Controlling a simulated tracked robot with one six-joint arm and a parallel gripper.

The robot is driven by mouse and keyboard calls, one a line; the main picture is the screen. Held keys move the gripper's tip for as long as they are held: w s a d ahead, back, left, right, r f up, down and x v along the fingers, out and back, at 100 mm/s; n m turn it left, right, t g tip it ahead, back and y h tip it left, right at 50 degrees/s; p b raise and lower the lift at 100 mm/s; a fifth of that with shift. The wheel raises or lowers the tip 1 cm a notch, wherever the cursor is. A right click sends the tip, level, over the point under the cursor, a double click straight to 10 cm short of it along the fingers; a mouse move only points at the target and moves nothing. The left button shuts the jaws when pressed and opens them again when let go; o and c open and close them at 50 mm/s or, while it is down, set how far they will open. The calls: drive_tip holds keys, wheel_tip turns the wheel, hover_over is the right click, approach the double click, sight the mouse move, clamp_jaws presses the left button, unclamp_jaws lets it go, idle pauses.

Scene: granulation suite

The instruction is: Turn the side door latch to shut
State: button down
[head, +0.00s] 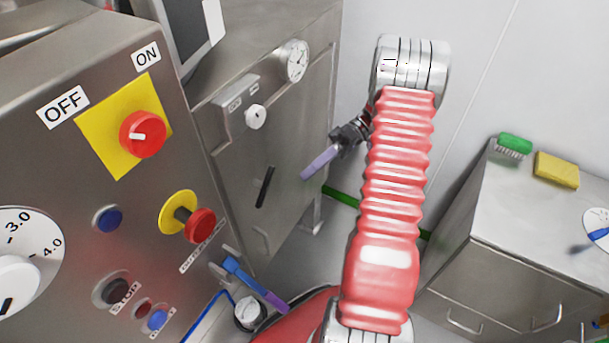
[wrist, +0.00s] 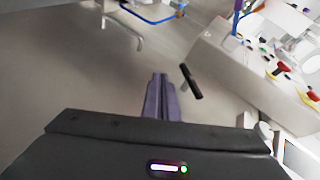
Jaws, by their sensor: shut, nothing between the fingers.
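The side door latch is a black bar handle (head: 265,187) on a grey metal panel in the head view, long and steep, its top leaning right. In the wrist view the latch (wrist: 191,81) shows as a short black bar just right of the fingertips. My gripper (head: 307,175) has pale purple fingers, shut together and empty. It is to the right of the latch in the head view, apart from it. In the wrist view my gripper (wrist: 160,76) points at the panel, with a gap to the latch.
A small box with a white knob (head: 255,116) and a round gauge (head: 297,61) sit above the latch. A control panel with a red switch (head: 142,134) and a red button (head: 200,225) stands at left. A steel cabinet (head: 530,225) carries a green brush (head: 515,142) and yellow sponge (head: 556,170).

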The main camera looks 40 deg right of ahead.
drive_tip(key=c, duration=2.4)
unclamp_jaws()
drive_tip(key=shift+c, duration=0.2)
